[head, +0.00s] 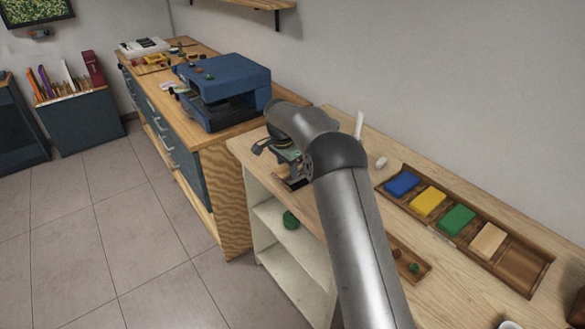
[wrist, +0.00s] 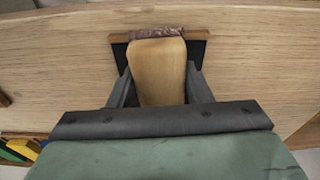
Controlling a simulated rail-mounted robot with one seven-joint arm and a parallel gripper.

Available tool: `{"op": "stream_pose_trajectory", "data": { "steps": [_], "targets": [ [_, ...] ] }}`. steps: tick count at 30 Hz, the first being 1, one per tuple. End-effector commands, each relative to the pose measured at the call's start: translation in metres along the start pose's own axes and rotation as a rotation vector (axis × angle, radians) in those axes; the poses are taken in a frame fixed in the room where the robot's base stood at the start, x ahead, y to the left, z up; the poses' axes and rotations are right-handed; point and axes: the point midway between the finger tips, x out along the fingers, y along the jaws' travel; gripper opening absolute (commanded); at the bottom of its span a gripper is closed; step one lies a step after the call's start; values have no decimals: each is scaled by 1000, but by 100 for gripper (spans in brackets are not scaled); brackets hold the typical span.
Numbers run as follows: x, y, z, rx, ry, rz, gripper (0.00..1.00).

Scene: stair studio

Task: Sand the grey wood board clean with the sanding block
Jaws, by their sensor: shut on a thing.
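My gripper (wrist: 160,82) is shut on a pale wooden block, which I take to be the sanding block (wrist: 157,70). A speckled reddish-brown strip shows at the block's far end. Around and under that end is a dark flat patch with a brown wooden edge (wrist: 119,38); I cannot tell whether this is the grey wood board or a holder. Whether the block touches it is unclear. In the head view my gripper (head: 287,158) is low over the far end of the pale bench, beside a small dark patch (head: 294,183). My arm hides the held block there.
A brown tray (head: 525,266) on the bench holds blue, yellow, green and beige blocks; its near compartment looks empty. A small white object (head: 381,162) lies near the wall. A blue machine (head: 225,90) stands on the neighbouring cabinet. A smaller tray (head: 408,264) is right of my arm.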

Motion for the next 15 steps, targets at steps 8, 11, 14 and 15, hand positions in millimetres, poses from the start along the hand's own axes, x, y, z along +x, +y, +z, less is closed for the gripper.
{"op": "stream_pose_trajectory", "data": {
  "steps": [8,11,14,15],
  "targets": [
    [-36,2,-10,5,1,0,27],
    [-45,2,-12,7,1,0,27],
    [-54,3,-14,7,1,1,27],
    [-57,3,-15,8,2,1,27]
  ]
}}
